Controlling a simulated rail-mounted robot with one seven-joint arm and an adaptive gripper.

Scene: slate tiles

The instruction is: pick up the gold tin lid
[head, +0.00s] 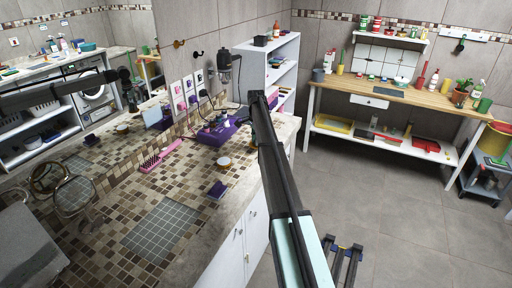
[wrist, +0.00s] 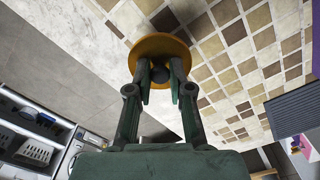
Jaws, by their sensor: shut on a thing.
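The gold tin lid (wrist: 160,44) is a round orange-gold disc at the upper middle of the wrist view. My gripper (wrist: 161,72) is shut on it, with the dark green fingers against the lid and hiding its lower middle. Beige and brown counter tiles show behind the lid. I cannot tell how far the lid is from the counter. In the head view I cannot make out my fingertips or the held lid; my dark arm crosses the middle.
The tiled counter (head: 118,205) bears a pink brush (head: 160,155), a purple box (head: 216,133) and a small dark purple item (head: 217,190). A mirror lines the left wall. A white shelf (head: 280,65) and a wooden bench (head: 400,92) stand beyond.

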